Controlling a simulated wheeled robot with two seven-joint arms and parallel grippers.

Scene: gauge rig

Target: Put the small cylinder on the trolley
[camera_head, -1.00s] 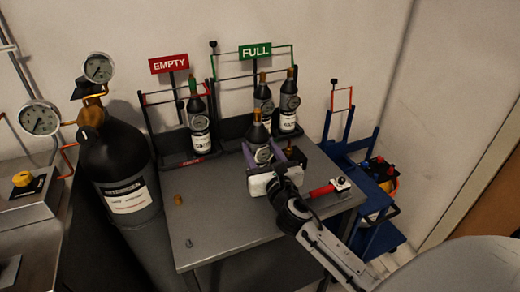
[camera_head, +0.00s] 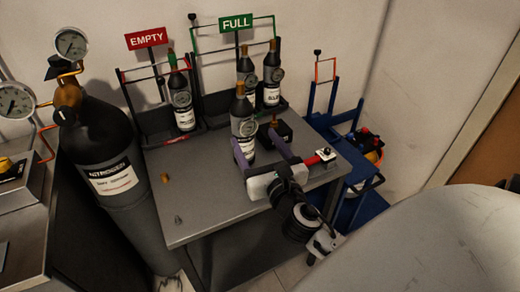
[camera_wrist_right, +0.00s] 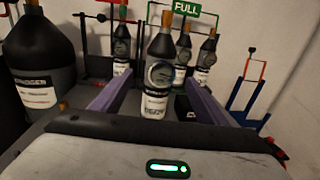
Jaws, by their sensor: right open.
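A small dark cylinder (camera_head: 243,122) with a brass top, a round gauge and a white label stands upright on the grey table. My right gripper (camera_head: 257,142) is open, with its purple fingers on the near side of this cylinder. In the right wrist view the cylinder (camera_wrist_right: 157,75) shows between the two spread fingers; I cannot tell whether either touches it. Similar small cylinders stand behind, one (camera_head: 181,97) by the EMPTY sign and two (camera_head: 246,68) by the FULL sign. The blue trolley (camera_head: 368,208) stands on the floor right of the table. My left gripper is out of view.
A large nitrogen cylinder (camera_head: 108,150) with gauges stands left of the table (camera_head: 205,205). A red-handled tool (camera_head: 318,158) lies at the table's right edge. A dark block (camera_head: 284,130) sits behind my fingers. The table's front left is mostly clear, with two tiny fittings.

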